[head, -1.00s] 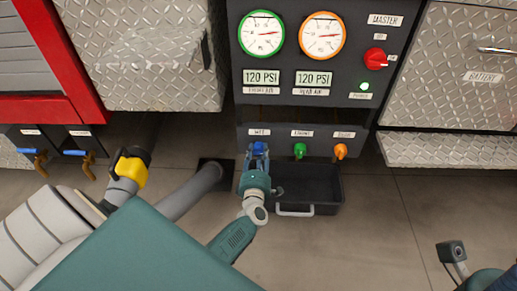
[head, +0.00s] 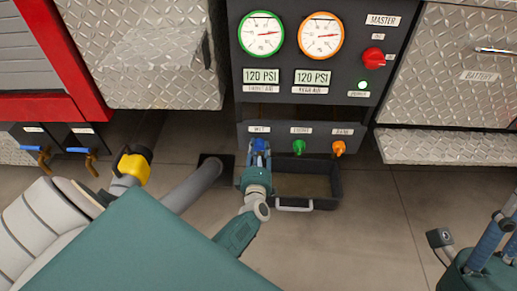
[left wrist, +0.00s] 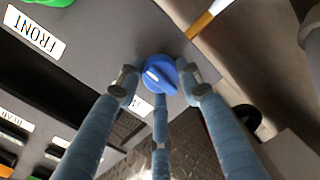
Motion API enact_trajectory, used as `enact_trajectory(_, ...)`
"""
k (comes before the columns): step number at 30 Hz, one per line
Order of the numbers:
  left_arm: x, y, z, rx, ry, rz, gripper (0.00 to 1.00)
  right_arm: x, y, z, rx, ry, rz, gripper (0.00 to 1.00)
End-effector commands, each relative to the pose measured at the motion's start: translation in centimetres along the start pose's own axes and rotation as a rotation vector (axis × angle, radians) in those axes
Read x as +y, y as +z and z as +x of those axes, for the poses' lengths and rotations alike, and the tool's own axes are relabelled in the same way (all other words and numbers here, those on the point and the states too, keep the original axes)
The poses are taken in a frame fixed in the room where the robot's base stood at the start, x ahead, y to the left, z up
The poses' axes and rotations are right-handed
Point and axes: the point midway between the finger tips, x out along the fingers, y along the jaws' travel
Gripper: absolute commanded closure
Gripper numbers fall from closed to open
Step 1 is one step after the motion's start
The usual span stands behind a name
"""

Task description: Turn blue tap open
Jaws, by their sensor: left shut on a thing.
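The blue tap (head: 260,145) is the left one of three taps low on the dark panel, under the label WET. My left gripper (head: 257,157) reaches up to it from below, with its fingers at the tap. In the left wrist view the blue tap knob (left wrist: 158,75), with a white mark, sits between the fingertips, which are closed around it. The fingers partly hide the tap in the head view. My right gripper (head: 500,228) shows partly at the lower right edge, away from the panel; its opening is unclear.
A green tap (head: 299,147) and an orange tap (head: 338,148) stand right of the blue one. A black tray (head: 326,203) with a grey handle lies on the floor below. A yellow-capped pipe (head: 132,167) stands left. A red master knob (head: 373,58) is above.

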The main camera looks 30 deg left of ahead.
Motion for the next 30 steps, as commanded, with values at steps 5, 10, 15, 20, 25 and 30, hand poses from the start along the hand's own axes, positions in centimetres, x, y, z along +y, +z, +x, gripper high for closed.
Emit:
enact_trajectory(5,-0.9,-0.6,-0.2,0.008,-0.012,0.009,0.90,0.0,0.0,0.0,0.001,0.000,0.000,0.60)
enact_trajectory(10,-0.8,-0.5,-0.2,0.005,-0.012,0.007,0.47,0.0,0.0,0.0,0.001,0.000,-0.001,0.60)
enact_trajectory(15,-0.5,-0.3,-0.1,0.003,-0.007,0.004,0.47,0.0,-0.1,0.0,0.002,0.000,-0.001,0.60)
enact_trajectory(20,-0.4,-0.2,-0.2,0.002,-0.005,0.002,0.47,0.0,0.1,-0.1,-0.001,0.000,0.001,0.60)
enact_trajectory(25,-0.5,-0.1,-2.1,0.002,-0.007,0.000,0.47,0.0,0.0,-0.1,-0.001,0.000,0.001,0.60)
enact_trajectory(30,-0.6,-0.3,-5.8,0.003,-0.009,0.002,0.47,0.0,0.0,0.0,0.000,0.000,0.001,0.60)
